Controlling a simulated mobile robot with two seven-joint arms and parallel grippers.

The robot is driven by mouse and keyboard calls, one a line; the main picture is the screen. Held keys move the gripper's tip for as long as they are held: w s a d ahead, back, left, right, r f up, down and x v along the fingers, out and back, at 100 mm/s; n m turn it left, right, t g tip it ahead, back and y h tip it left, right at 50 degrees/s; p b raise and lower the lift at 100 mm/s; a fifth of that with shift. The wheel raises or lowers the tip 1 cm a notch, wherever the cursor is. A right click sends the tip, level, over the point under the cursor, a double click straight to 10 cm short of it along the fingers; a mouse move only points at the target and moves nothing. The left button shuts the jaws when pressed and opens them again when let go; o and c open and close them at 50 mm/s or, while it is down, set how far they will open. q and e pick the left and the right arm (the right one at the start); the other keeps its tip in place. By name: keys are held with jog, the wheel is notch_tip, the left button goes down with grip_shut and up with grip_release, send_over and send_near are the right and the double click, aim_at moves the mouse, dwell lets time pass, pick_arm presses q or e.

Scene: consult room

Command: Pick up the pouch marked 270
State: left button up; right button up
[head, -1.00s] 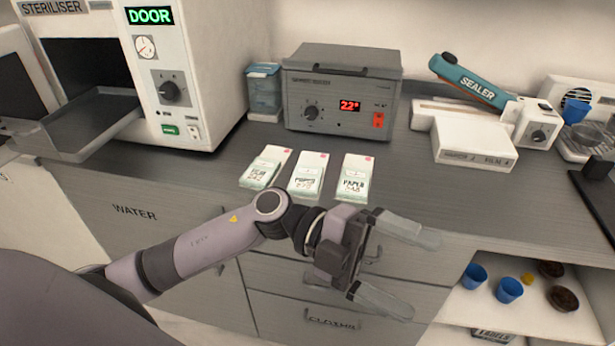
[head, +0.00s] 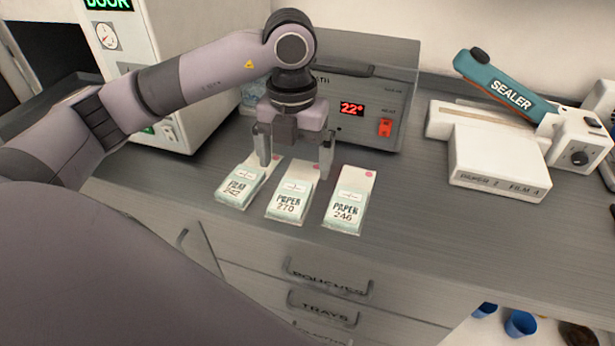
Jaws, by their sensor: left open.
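Three flat pouches lie in a row on the grey counter. The middle one, the pouch marked PAPER 270 (head: 290,195), lies between the pouch marked FILM 242 (head: 241,184) on its left and the pouch marked PAPER 246 (head: 347,203) on its right. My left gripper (head: 296,168) points down over the far end of the 270 pouch, its fingers apart on either side of it. It is open and holds nothing. I cannot tell its exact height above the pouch. My right gripper is not in view.
A grey bath unit (head: 385,85) showing 22° stands behind the gripper, partly hidden by my arm. The white steriliser (head: 165,55) is at the left. A teal-handled sealer (head: 508,82) lies at the right. The counter (head: 410,200) right of the pouches is clear.

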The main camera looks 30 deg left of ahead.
aim_at(292, 192)
pick_arm(q)
jog(key=shift+w+f, duration=0.1)
jog(key=shift+f, duration=0.15)
jog(key=f, duration=0.1)
jog(key=f+p, duration=0.1)
jog(key=f, duration=0.3)
jog(key=shift+s+a+f, duration=0.2)
jog(key=shift+s+a, duration=0.1)
jog(key=shift+s, duration=0.05)
jog(key=shift+f, duration=0.55)
jog(key=c, duration=1.1)
